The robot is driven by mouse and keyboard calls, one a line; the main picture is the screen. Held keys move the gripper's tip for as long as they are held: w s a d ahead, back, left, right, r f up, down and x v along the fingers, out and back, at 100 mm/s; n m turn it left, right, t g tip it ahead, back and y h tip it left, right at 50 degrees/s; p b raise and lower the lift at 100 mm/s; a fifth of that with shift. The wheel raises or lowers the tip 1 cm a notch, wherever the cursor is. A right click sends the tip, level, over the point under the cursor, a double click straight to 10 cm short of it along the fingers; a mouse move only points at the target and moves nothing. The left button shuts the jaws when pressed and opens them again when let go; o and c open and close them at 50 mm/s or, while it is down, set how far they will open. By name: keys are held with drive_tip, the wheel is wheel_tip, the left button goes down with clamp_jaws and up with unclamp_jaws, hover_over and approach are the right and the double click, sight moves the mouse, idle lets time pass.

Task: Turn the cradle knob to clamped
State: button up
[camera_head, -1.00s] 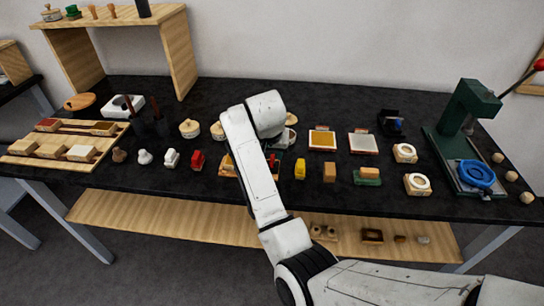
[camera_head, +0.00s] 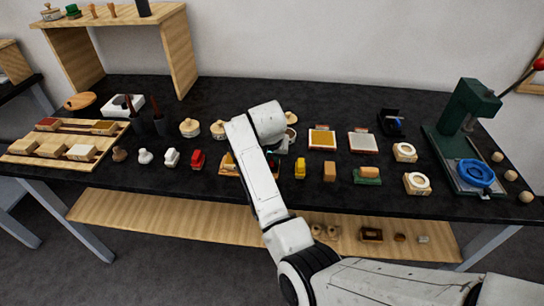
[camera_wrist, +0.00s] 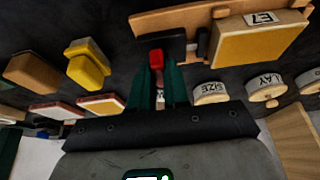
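The cradle is a wooden board (camera_wrist: 190,18) with a dark block and a block marked "E7" (camera_wrist: 260,38), at the top of the wrist view. A red knob (camera_wrist: 156,57) stands at its near edge. My gripper (camera_wrist: 160,75) has two green fingers a narrow gap apart, about the knob's width, with the red knob at their tips. I cannot tell if they touch it. In the head view, my arm covers much of the cradle (camera_head: 228,170). The knob's setting cannot be read.
A yellow piece (camera_wrist: 88,63) and a wooden block (camera_wrist: 32,72) stand beside the cradle. Round lidded pots (camera_wrist: 210,93) and two framed pads (camera_head: 322,138) lie behind it. A green press (camera_head: 465,120) stands at the right. Bare black tabletop separates the pieces.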

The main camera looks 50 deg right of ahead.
drive_tip(key=shift+f, duration=0.1)
clamp_jaws()
drive_tip(key=shift+s+n+p, duration=0.1)
drive_tip(key=shift+n+p, duration=0.2)
drive_tip(key=shift+p, duration=0.2)
drive_tip(key=n+p, duration=0.1)
drive_tip(key=n+y+p, duration=0.1)
drive_tip(key=p, duration=0.1)
drive_tip(key=shift+s+d+r+n+t, duration=0.1)
drive_tip(key=shift+r+n+t, duration=0.1)
drive_tip(key=shift+n+t, duration=0.2)
drive_tip(key=n+y+p, duration=0.1)
drive_tip(key=n, duration=0.1)
drive_tip(key=n+y+p, duration=0.1)
drive_tip(key=n+p, duration=0.1)
drive_tip(key=n, duration=0.1)
drive_tip(key=shift+d+f+t+p, duration=0.1)
drive_tip(key=shift+d+t+p, duration=0.05)
drive_tip(key=shift+t+p, duration=0.2)
drive_tip(key=n+y, duration=0.1)
drive_tip(key=n, duration=0.4)
drive_tip(key=shift+d+f+y, duration=0.15)
drive_tip(key=shift+y, duration=0.25)
drive_tip(key=n+y, duration=0.1)
drive_tip(key=n, duration=0.3)
drive_tip(key=shift+b, duration=0.3)
drive_tip(key=shift+n+g+y, duration=0.3)
drive_tip(key=shift+g, duration=0.15)
